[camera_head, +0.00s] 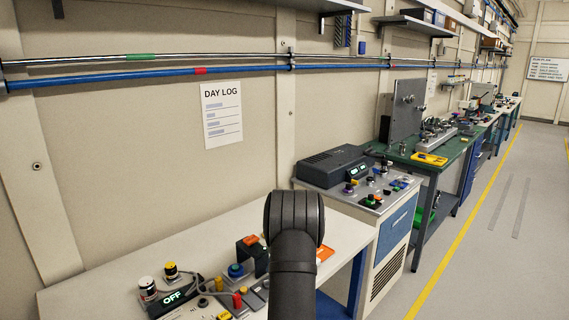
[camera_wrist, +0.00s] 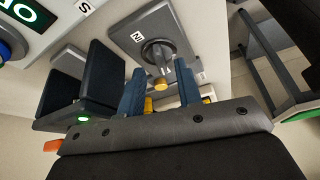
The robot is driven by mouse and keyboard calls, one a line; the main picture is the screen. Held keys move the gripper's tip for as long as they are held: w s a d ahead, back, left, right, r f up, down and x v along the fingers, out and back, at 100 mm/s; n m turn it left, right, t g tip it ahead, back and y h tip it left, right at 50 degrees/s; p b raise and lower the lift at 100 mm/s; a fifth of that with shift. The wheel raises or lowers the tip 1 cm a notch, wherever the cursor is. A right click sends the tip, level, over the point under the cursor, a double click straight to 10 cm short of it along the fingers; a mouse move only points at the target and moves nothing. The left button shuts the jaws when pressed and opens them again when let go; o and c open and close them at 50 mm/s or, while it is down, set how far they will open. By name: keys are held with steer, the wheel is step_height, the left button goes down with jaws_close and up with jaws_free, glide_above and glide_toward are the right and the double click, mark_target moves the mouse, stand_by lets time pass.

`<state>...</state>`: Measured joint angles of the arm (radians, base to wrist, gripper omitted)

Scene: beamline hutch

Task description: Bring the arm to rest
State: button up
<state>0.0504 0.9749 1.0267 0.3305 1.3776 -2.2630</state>
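My gripper (camera_wrist: 160,88) shows in the wrist view as two blue fingers standing apart with nothing held between them. Beyond the fingers is a grey plate (camera_wrist: 183,42) with a dark rotary knob (camera_wrist: 153,50); I cannot tell whether the fingers touch it. In the head view my dark arm rises at the lower centre over the right part of the white bench (camera_head: 100,282), and it hides the gripper.
A dark slotted block (camera_wrist: 100,72) with a green light stands left of the fingers. The bench holds an OFF display (camera_head: 172,297), a blue button (camera_head: 237,270) and several knobs. A control cabinet (camera_head: 392,225) stands to the right. The wall is behind; the aisle floor (camera_head: 480,240) is clear.

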steer(key=shift+x, duration=1.1)
steer(key=shift+r, duration=0.1)
steer(key=v, duration=1.7)
steer(key=x, duration=1.7)
steer(key=shift+s+a+f, duration=0.1)
steer(key=shift+s+f, duration=0.05)
steer(key=shift+f, duration=0.15)
steer(key=shift+r+m, duration=0.2)
steer(key=shift+m, duration=0.4)
steer(key=shift+m+t, duration=0.5)
steer(key=shift+m, duration=0.1)
steer(key=m, duration=0.2)
steer(key=m+t, duration=0.1)
steer(key=m, duration=0.1)
steer(key=m+t, duration=0.1)
steer(key=m, duration=0.1)
steer(key=shift+s, duration=0.3)
steer(key=shift+o, duration=0.3)
